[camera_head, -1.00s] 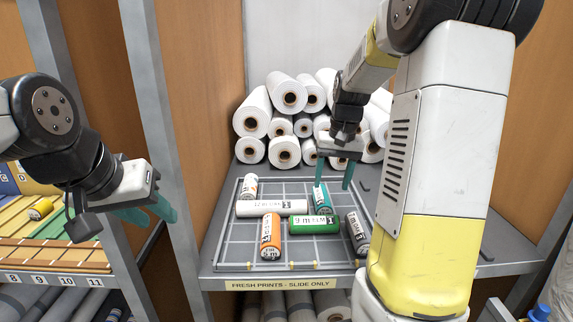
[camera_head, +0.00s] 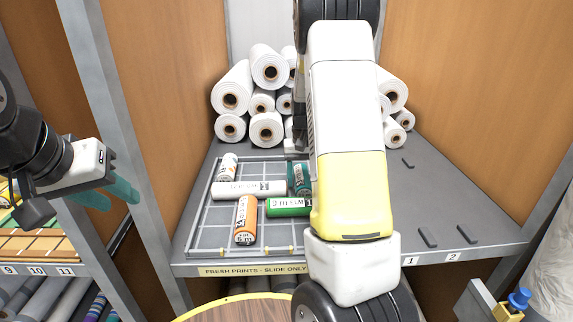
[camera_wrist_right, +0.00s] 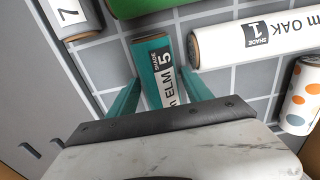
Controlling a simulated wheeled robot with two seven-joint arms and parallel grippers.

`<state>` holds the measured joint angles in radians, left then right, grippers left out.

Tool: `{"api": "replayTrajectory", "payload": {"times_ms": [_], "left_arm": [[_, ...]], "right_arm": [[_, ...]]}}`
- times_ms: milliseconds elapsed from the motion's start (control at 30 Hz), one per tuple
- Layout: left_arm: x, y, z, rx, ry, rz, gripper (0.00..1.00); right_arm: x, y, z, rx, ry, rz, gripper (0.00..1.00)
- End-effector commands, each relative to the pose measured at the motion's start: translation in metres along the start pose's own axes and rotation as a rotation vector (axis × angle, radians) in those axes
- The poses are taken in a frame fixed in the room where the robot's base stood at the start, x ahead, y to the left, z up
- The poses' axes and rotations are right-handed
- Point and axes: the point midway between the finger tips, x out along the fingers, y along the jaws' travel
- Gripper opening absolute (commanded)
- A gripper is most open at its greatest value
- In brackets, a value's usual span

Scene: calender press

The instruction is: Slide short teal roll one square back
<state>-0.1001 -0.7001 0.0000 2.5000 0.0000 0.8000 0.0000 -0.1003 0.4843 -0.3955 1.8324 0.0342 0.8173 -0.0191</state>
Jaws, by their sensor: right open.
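The short teal roll (camera_head: 298,179), labelled ELM 5, lies on the gridded tray (camera_head: 208,238), partly covered by my right arm in the head view. In the right wrist view the teal roll (camera_wrist_right: 162,72) lies between the two fingers of my right gripper (camera_wrist_right: 161,77). The fingers are open, one on each side of it; I cannot tell whether they touch it. My left gripper (camera_head: 108,194) is open and empty, off to the left of the tray.
Beside the teal roll lie a long white roll (camera_head: 250,190) and a green roll (camera_head: 288,207). An orange roll (camera_head: 245,220) and a short spotted roll (camera_head: 228,166) share the tray. A grey roll (camera_wrist_right: 72,14) shows in the wrist view. White rolls (camera_head: 230,95) are stacked behind.

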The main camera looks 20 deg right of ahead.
Motion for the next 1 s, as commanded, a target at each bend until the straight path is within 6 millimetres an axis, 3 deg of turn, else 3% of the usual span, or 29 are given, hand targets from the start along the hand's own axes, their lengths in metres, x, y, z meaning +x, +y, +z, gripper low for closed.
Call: {"api": "replayTrajectory", "payload": {"times_ms": [267,500,567,1000], "left_arm": [[0.000,0.000,0.000,0.000,0.000,0.000,0.36],[0.000,0.000,0.000,0.000,0.000,0.000,0.36],[0.000,0.000,0.000,0.000,0.000,0.000,0.36],[0.000,0.000,0.000,0.000,0.000,0.000,0.36]], "right_arm": [[0.002,0.000,0.000,0.000,0.000,-0.001,0.58],[0.002,0.000,0.000,0.000,0.000,0.000,0.13],[0.002,0.000,0.000,0.000,0.000,-0.001,0.04],[0.001,0.000,-0.031,0.000,0.000,0.000,0.04]]}}
